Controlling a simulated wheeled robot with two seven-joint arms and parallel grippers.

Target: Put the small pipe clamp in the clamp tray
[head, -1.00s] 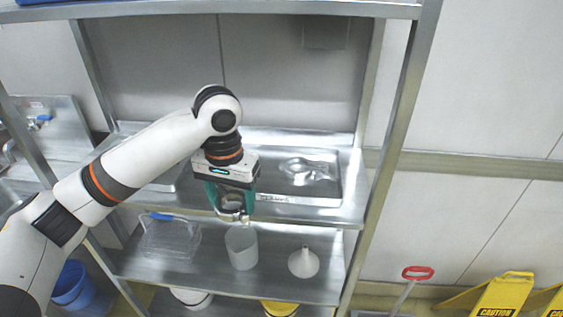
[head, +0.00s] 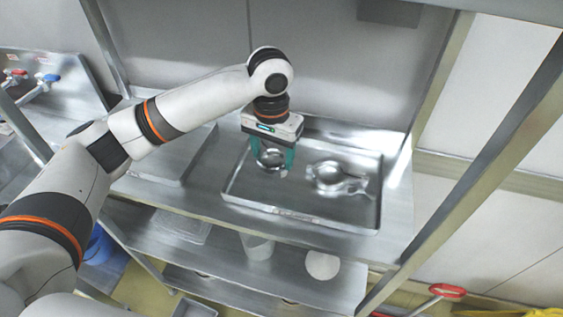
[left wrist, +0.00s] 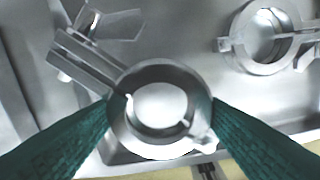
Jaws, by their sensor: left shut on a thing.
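My left gripper (head: 272,166) has green fingers shut on the small pipe clamp (head: 269,158), a shiny metal ring. In the left wrist view, the clamp (left wrist: 167,148) sits between the two fingertips, with its lugs and wing nut toward the upper left. It is over the left half of the clamp tray (head: 300,218), a shallow metal tray on the shelf. I cannot tell whether it touches the tray floor. Another metal clamp (head: 328,176) lies in the tray's right half, and also shows in the left wrist view (left wrist: 265,65). My right gripper is not in view.
A second metal tray (head: 160,178) stands to the left on the same shelf. A shelf post (head: 490,150) rises at the right. The lower shelf holds a clear bin (head: 182,230), a beaker (head: 257,247) and a white funnel (head: 322,265).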

